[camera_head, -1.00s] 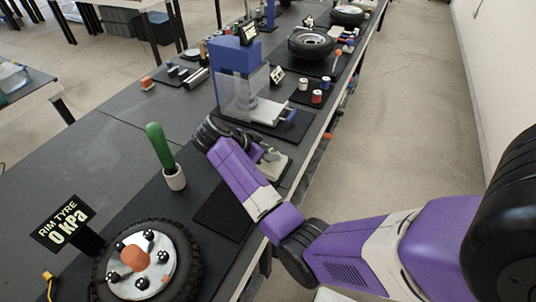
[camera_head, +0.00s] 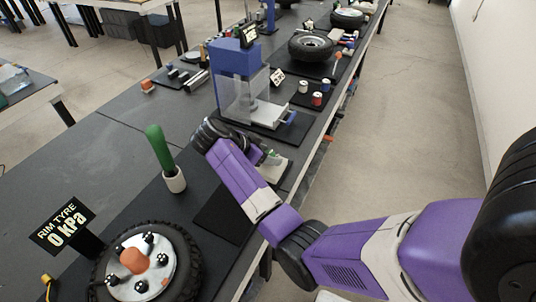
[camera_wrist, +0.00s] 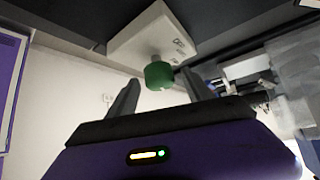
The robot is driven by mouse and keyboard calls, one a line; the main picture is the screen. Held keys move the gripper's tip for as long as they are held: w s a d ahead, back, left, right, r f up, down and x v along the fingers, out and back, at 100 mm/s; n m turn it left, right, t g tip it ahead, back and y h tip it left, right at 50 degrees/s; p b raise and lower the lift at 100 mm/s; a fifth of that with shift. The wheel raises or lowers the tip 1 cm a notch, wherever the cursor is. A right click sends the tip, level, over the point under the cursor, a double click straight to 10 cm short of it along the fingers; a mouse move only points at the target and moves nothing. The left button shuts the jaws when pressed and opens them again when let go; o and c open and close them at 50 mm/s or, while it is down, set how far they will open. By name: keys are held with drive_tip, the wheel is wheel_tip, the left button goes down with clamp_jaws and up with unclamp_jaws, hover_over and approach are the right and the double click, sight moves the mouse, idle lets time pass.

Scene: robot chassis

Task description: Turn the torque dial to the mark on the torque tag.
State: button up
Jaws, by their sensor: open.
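A green round knob (camera_wrist: 159,75) sticks out from a white block (camera_wrist: 140,38) in the wrist view; it looks like the dial. Small dark marks show on the block beside the knob, too small to read. My gripper (camera_wrist: 159,82) is open, with one finger on each side of the knob; I cannot tell whether either touches it. In the head view, the white block (camera_head: 275,173) lies at the table's right edge, partly hidden by my wrist. A small white printed tag (camera_head: 277,76) stands by the blue press; I cannot tell whether it is the torque tag.
A blue press (camera_head: 240,75) with a clear guard stands just beyond my gripper. A tyre (camera_head: 190,270) with a RIM TYRE 0 kPa sign (camera_head: 62,225) and a green-handled tool (camera_head: 160,147) in a white cup are nearer. The aisle at right is clear.

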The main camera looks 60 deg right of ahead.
drive_tip(key=v, duration=0.7)
drive_tip(key=shift+a+r+b, duration=0.15)
drive_tip(key=shift+a+b, duration=0.05)
drive_tip(key=shift+b, duration=0.25)
drive_tip(key=shift+w, duration=0.1)
